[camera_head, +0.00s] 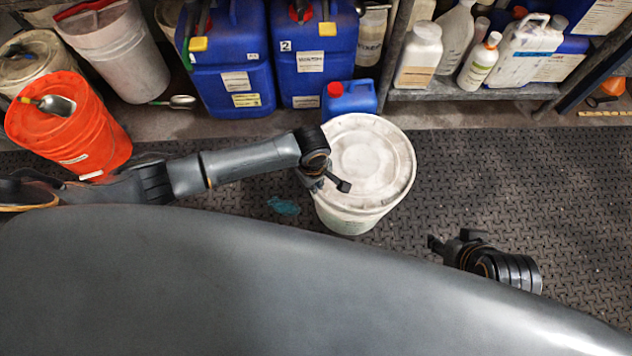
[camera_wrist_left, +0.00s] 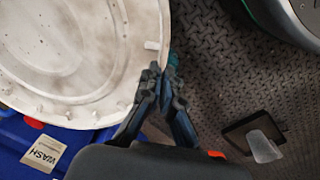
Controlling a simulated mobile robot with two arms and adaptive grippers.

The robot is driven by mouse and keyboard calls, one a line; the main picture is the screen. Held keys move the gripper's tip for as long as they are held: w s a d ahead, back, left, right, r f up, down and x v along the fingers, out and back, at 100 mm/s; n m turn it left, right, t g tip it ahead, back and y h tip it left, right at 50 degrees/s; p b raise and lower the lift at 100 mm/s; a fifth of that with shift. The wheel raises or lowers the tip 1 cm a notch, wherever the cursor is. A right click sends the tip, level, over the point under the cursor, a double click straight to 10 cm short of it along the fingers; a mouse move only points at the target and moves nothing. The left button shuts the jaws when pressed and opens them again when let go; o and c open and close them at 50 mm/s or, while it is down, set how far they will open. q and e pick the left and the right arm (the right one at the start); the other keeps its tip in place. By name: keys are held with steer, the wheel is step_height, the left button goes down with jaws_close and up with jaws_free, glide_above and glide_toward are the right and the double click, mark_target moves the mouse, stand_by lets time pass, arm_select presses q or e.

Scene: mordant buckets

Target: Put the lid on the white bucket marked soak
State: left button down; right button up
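The white bucket (camera_head: 347,219) stands upright on the floor mat, with faint greenish print on its side. The round, stained white lid (camera_head: 368,158) lies over its top and covers the opening; I cannot tell whether it is pressed down all around. My left gripper (camera_head: 328,184) is at the lid's left near edge. In the left wrist view its fingers (camera_wrist_left: 160,82) are close together at the rim of the lid (camera_wrist_left: 75,50) and appear shut on it; the contact is partly hidden. My right gripper (camera_head: 453,240) is open and empty, to the right of the bucket.
Blue canisters (camera_head: 228,75) stand behind the bucket, with a small blue can (camera_head: 350,98) close to its rim. An orange bucket (camera_head: 88,150) stands at the left. Shelved bottles (camera_head: 418,55) are at the back right.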

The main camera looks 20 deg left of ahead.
arm_select(q)
steer(key=c, duration=2)
jaws_free()
steer(key=shift+f, duration=0.2)
steer(key=shift+c, duration=0.2)
arm_select(e)
steer(key=shift+w, duration=0.3)
arm_select(q)
steer(key=o, duration=0.6)
step_height(320, 180, up, 12)
steer(key=shift+s+a, duration=0.2)
steer(key=shift+s, duration=0.05)
arm_select(e)
steer(key=shift+s+a, duration=0.1)
steer(key=shift+s, duration=0.05)
